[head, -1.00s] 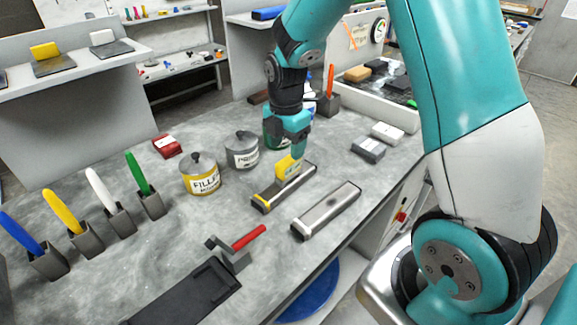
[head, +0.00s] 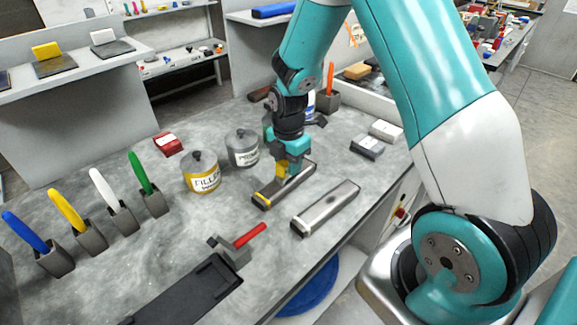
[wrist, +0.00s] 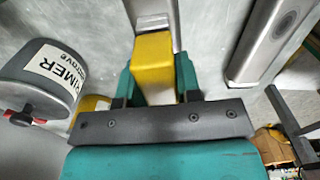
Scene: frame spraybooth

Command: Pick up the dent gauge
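I take the dent gauge (head: 263,204) to be the grey bar with a yellow stripe at its near end and an upright yellow grip (wrist: 154,55); I cannot be sure of the name. It lies on the grey bench. My gripper (head: 283,169) points down over its middle. In the wrist view, my teal fingers (wrist: 157,85) stand on both sides of the yellow grip. Whether they press on it or leave a thin gap I cannot tell. The fingers partly hide the grip in the head view.
A plain metal bar (head: 326,208) lies close to the right. A primer can (head: 242,148) and a filler can (head: 201,173) stand to the left. A red-handled tool (head: 240,243) and a dark tray (head: 185,295) are in front. Several coloured-handled tools stand in holders at left.

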